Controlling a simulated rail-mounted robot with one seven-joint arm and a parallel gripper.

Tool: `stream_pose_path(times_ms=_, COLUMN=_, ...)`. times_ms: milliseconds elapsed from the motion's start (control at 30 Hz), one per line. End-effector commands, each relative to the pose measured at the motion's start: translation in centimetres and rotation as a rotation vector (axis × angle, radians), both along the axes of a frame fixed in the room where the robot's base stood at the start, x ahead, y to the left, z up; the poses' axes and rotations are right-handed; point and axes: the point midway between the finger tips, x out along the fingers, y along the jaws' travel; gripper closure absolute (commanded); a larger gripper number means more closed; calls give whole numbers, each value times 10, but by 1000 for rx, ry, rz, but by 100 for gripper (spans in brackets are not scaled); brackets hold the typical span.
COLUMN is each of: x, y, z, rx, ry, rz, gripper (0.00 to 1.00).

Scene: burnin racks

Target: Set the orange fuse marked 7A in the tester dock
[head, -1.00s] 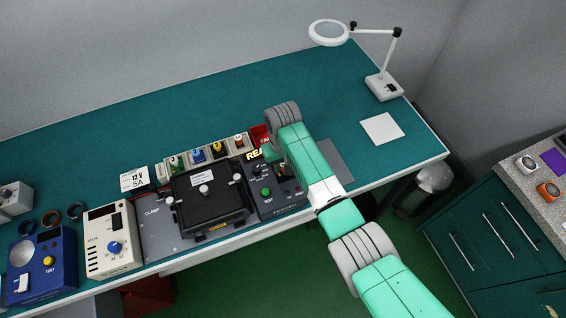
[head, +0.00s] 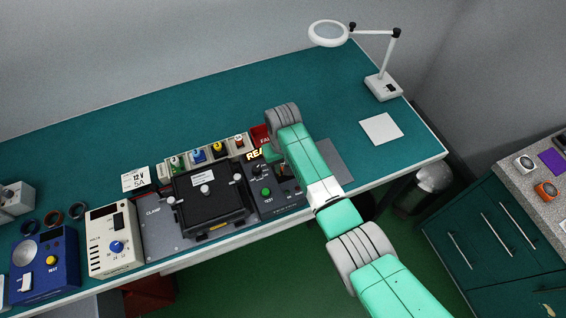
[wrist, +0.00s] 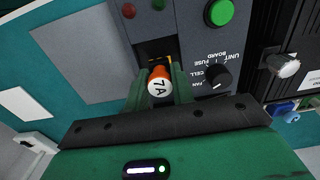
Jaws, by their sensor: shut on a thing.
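The orange fuse (wrist: 160,72) has a white cap marked 7A, seen end-on in the wrist view. My gripper (wrist: 159,88) is shut on it, with a green finger on each side. The fuse is right at the tester's dark dock opening (wrist: 155,47), which has an orange-yellow edge. I cannot tell how deep the fuse sits in it. In the head view the tester (head: 266,203) stands near the bench's front edge, and my arm hides the fuse and most of the dock.
The tester's green button (wrist: 218,12) and selector knob (wrist: 217,75) are close to the right finger. A black clamp unit (head: 212,203) stands left of the tester. Fuses in a rack (head: 208,153) and a red bin (head: 260,134) are behind. The bench's far right is mostly clear.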

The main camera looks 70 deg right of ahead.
Motion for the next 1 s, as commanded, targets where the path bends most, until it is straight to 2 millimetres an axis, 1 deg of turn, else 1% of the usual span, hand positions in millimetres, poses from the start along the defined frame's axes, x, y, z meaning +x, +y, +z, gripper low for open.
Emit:
stream_pose_path(times_ms=367, x=0, y=0, z=-1, rx=0, ry=0, rz=0, gripper=97)
stream_pose_path(times_ms=700, x=1, y=1, z=-7, rx=0, ry=0, rz=2, gripper=97)
stream_pose_path(times_ms=1000, x=0, y=1, z=-7, rx=0, ry=0, rz=1, gripper=97)
